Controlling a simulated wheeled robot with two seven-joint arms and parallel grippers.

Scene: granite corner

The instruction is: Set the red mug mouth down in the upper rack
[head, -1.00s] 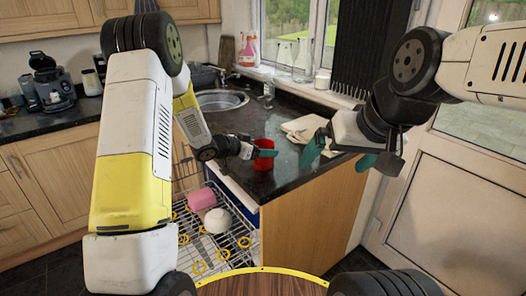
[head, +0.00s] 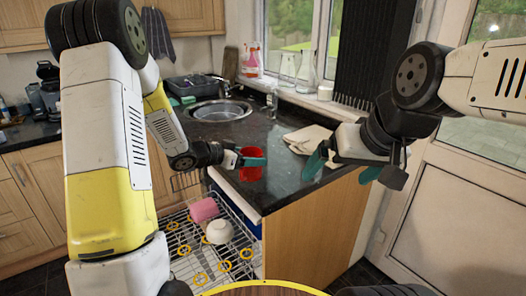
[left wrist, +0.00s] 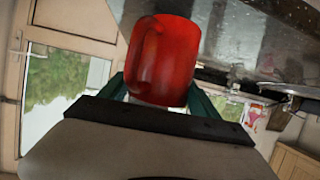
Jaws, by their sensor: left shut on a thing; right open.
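The red mug (head: 251,172) is held at the fingertips of my left gripper (head: 250,161), in front of the counter's left edge in the head view. In the left wrist view the mug (left wrist: 170,62) sits between the two green fingers, its handle facing the camera. I cannot tell which way its mouth points. The upper rack (head: 190,236) is a wire rack pulled out at lower left, below the mug. It has yellow rings and holds a pink cup (head: 203,209) and a white bowl (head: 218,230). My right gripper (head: 343,164) is open and empty over the counter's right side.
The dark granite counter (head: 285,187) with its wooden end panel stands right of the rack. A folded cloth (head: 307,138) lies on it, and a round sink (head: 220,110) is behind. Yellow rings mark several rack spots near the front.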

